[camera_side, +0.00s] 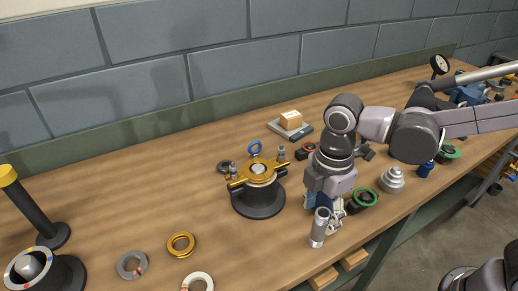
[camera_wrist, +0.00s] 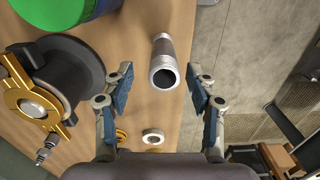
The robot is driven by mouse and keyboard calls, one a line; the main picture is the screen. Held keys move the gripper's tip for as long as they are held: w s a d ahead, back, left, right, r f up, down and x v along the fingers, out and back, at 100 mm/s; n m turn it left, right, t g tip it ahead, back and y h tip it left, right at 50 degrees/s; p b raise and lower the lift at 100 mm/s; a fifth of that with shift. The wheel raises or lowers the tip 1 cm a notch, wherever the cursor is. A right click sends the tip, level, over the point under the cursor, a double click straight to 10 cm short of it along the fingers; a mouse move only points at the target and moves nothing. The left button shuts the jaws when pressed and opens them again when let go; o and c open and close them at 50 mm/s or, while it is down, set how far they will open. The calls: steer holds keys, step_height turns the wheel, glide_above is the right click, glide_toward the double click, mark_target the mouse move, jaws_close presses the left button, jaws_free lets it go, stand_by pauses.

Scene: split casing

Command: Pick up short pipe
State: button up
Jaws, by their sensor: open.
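The short pipe (camera_side: 319,228) is a grey metal tube standing upright near the front edge of the bench in the side view. In the wrist view the short pipe (camera_wrist: 164,65) shows its open end, lying between and beyond my fingertips. My gripper (camera_side: 326,207) points down just behind the pipe in the side view, partly hidden by it. In the wrist view my gripper (camera_wrist: 160,92) has its two blue-padded fingers spread wide, with clear gaps on both sides of the pipe. Nothing is held.
A black casing with a gold flange (camera_side: 258,175) stands left of my gripper. A green-rimmed part (camera_side: 363,199) and a stepped silver part (camera_side: 392,180) are close on the right. Rings, including a gold ring (camera_side: 181,245), lie at front left. The bench edge is near the pipe.

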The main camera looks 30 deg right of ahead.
mark_target(319, 231)
steer(key=shift+s+d+f, duration=0.1)
steer(key=shift+f, duration=1.65)
steer(key=shift+s+d+f, duration=0.1)
steer(key=shift+f, duration=1.6)
jaws_close()
